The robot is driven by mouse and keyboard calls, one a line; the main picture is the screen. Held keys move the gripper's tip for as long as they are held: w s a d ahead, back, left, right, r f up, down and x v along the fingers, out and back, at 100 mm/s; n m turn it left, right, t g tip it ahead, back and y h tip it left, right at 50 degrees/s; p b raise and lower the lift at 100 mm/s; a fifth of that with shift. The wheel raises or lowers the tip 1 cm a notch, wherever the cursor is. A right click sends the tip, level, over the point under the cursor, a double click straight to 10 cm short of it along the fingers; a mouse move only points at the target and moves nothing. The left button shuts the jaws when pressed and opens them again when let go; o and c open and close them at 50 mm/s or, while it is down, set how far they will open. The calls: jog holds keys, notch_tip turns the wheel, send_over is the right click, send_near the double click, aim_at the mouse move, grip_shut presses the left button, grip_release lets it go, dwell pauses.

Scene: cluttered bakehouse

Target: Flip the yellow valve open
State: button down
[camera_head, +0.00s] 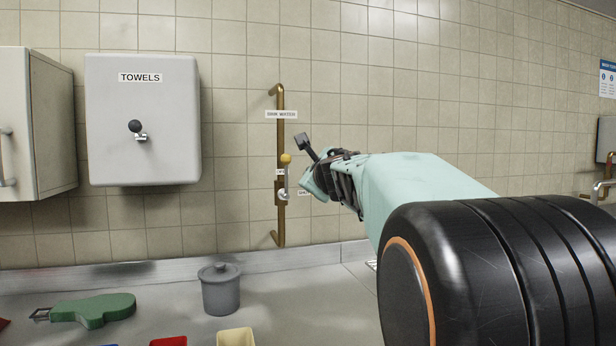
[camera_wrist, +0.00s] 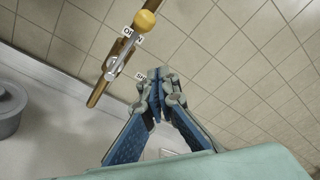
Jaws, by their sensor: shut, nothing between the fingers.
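The valve has a yellow knob (camera_head: 286,159) on a metal lever and sits on a vertical brass pipe (camera_head: 281,120) fixed to the tiled wall. In the head view the lever points up from its pivot, lying along the pipe. The wrist view shows the yellow knob (camera_wrist: 145,20) by a partly covered label, with the lever running down to the valve body. My gripper (camera_wrist: 157,75) is shut and empty, apart from the lever. In the head view my gripper (camera_head: 315,180) is just right of the valve, partly hidden by its own links.
A towel dispenser (camera_head: 143,120) hangs left of the pipe, with a wall cabinet (camera_head: 30,125) beyond it. On the counter are a grey lidded pot (camera_head: 221,290), a green item (camera_head: 95,310), a red container (camera_head: 168,341) and a cream container (camera_head: 235,338). The wall right of the pipe is mostly clear.

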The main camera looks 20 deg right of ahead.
jog(key=shift+s+a+r, duration=0.1)
jog(key=shift+s+a, duration=0.05)
jog(key=shift+s, duration=0.85)
jog(key=shift+s+a+r, duration=0.1)
jog(key=shift+s+a, duration=0.05)
jog(key=shift+s, duration=0.8)
jog(key=shift+d, duration=0.1)
